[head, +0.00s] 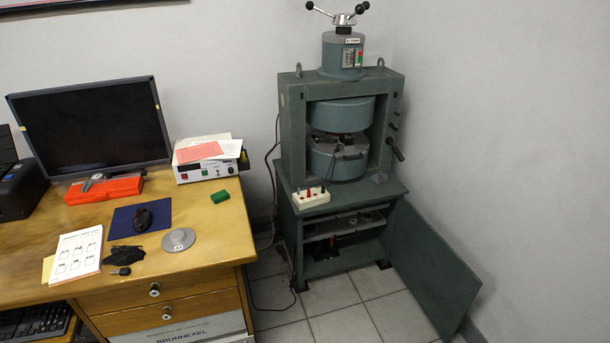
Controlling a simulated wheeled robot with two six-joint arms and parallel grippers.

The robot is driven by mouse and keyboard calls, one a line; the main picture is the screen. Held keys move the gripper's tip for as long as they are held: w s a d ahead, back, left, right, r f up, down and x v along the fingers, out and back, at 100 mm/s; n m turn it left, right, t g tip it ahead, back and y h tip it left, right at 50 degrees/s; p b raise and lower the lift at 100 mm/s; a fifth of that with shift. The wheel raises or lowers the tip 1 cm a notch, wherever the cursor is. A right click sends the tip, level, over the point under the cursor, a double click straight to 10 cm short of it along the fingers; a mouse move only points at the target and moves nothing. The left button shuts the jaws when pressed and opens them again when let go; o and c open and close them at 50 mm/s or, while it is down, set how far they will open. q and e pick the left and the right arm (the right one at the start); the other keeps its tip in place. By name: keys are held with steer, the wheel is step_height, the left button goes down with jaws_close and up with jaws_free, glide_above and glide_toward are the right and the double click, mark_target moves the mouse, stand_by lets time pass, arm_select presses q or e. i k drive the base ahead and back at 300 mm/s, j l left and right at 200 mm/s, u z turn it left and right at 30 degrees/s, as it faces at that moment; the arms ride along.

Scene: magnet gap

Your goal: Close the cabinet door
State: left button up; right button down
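The green-grey cabinet (289,227) stands in the corner under a large magnet apparatus (292,120). Its door (430,269) is hinged on the right side and swung wide open, reaching out toward the front right. The open cabinet shows an inner shelf (345,225) with some items on it and a lower space. Neither of my grippers shows in the head view.
Tiled floor (345,325) is clear in front of the cabinet. Walls stand behind and right. Cables hang between desk and cabinet.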

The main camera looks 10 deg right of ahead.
mark_target(445, 288)
steer(key=z, duration=0.95)
steer(key=i+z, duration=0.15)
steer(key=z, duration=0.3)
steer(key=i+j+z, duration=0.15)
steer(key=z, duration=0.35)
steer(key=i+j+z, duration=0.1)
steer(key=z, duration=0.35)
steer(key=j+z, duration=0.25)
steer(key=z, duration=0.2)
steer(key=i, duration=0.05)
